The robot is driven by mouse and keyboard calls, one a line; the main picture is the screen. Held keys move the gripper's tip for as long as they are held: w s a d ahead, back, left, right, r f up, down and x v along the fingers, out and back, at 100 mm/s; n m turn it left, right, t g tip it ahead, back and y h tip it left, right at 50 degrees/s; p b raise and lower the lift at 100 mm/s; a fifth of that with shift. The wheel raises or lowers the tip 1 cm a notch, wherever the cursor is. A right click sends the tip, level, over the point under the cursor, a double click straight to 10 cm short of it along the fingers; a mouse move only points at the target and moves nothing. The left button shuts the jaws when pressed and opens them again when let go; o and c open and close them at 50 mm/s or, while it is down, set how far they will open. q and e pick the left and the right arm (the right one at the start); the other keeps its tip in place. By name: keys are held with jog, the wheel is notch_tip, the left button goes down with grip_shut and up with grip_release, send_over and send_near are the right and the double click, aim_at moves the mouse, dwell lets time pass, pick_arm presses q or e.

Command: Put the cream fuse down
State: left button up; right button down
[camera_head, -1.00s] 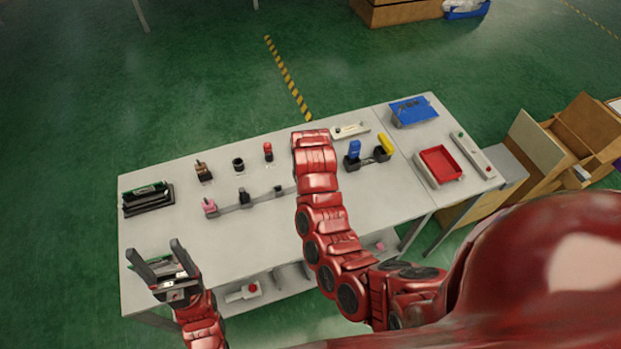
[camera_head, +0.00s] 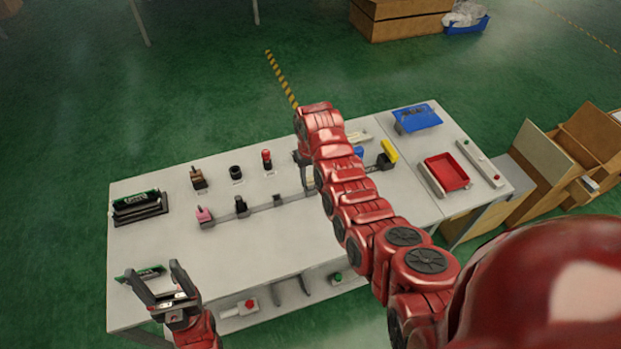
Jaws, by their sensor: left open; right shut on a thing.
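My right gripper (camera_head: 304,175) is over the middle of the table, mostly hidden behind its own red arm, with its dark fingers pointing down. It is shut on a small cream piece, which I take to be the cream fuse (camera_head: 310,178); only a sliver shows. I cannot tell whether the fuse touches anything below. My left gripper (camera_head: 158,284) is open and empty at the table's front left corner.
A lever row with a pink handle (camera_head: 204,214) lies left of the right gripper. Behind it stand a red button (camera_head: 266,157) and black knob (camera_head: 235,172). A yellow-handled lever (camera_head: 389,151), red tray (camera_head: 446,172) and blue-topped fixture (camera_head: 416,118) are to the right. The front middle is clear.

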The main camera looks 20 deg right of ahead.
jog(key=shift+f+p, duration=0.3)
jog(key=shift+f, duration=0.45)
jog(key=shift+f, duration=0.15)
jog(key=shift+c, duration=2.3)
grip_release()
